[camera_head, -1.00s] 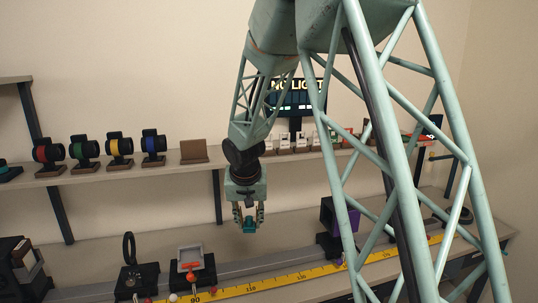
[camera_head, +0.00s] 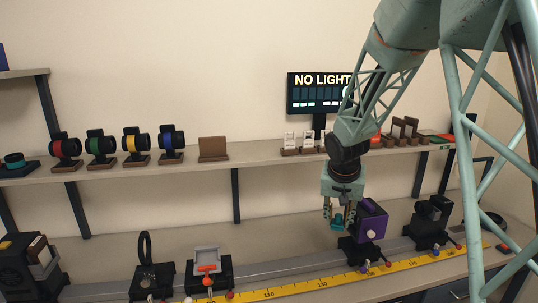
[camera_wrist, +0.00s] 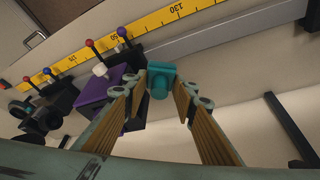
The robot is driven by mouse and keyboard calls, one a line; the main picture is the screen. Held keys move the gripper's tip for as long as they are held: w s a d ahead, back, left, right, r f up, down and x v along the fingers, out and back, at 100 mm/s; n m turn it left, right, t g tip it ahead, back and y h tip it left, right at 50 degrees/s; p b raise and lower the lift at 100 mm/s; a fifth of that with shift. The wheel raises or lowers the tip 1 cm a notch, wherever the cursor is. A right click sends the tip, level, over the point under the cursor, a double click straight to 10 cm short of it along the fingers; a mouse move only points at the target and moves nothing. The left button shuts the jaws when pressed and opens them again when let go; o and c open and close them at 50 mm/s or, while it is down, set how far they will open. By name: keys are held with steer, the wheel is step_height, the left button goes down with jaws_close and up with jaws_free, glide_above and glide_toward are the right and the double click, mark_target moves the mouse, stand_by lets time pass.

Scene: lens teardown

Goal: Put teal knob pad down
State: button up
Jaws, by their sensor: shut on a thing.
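My gripper (camera_head: 338,222) is shut on a small teal knob pad (camera_wrist: 160,80). The pad shows between the fingertips in the wrist view, and partly in the head view. In the head view my gripper hangs close beside the purple box (camera_head: 372,221) on the rail, at its left. In the wrist view the purple box (camera_wrist: 100,97) sits just left of the pad. I cannot tell whether pad and box touch.
A grey rail (camera_head: 290,262) with a yellow scale (camera_head: 290,292) runs along the bench. A black carriage (camera_head: 432,222) stands right of the purple box, and a lens ring (camera_head: 145,250) stands far left. A shelf (camera_head: 262,150) behind holds several coloured lens mounts. A screen (camera_head: 318,93) reads "NO LIGHT".

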steer(key=shift+d, duration=0.1)
steer(key=shift+r, duration=0.1)
stand_by(0.3)
steer(key=shift+w+a+r+p, duration=0.2)
steer(key=shift+a+r+p, duration=0.15)
steer(key=shift+a, duration=0.1)
steer(key=w+a+r+n+y+p, duration=0.1)
steer(key=w+a+r+n+p, duration=0.1)
steer(key=a+r+p, duration=0.6)
steer(key=w+a+r+n+y+p, duration=0.1)
steer(key=a+r+n+p, duration=0.3)
steer(key=a+r+p, duration=0.4)
steer(key=a+r, duration=0.3)
steer(key=a, duration=0.4)
steer(key=w+a+r, duration=0.1)
steer(key=a+r, duration=0.3)
steer(key=a, duration=0.3)
steer(key=shift+w+a+r+p, duration=0.15)
steer(key=shift+a+r+p, duration=0.1)
steer(key=shift+a+p, duration=0.1)
steer(key=shift+w, duration=0.15)
steer(key=w+d+p, duration=0.1)
steer(key=w, duration=0.4)
steer(key=w+f+p, duration=0.1)
steer(key=w, duration=0.4)
steer(key=w+d+p, duration=0.1)
steer(key=w, duration=0.4)
steer(key=shift+w+d+f, duration=0.2)
steer(key=shift+d, duration=0.15)
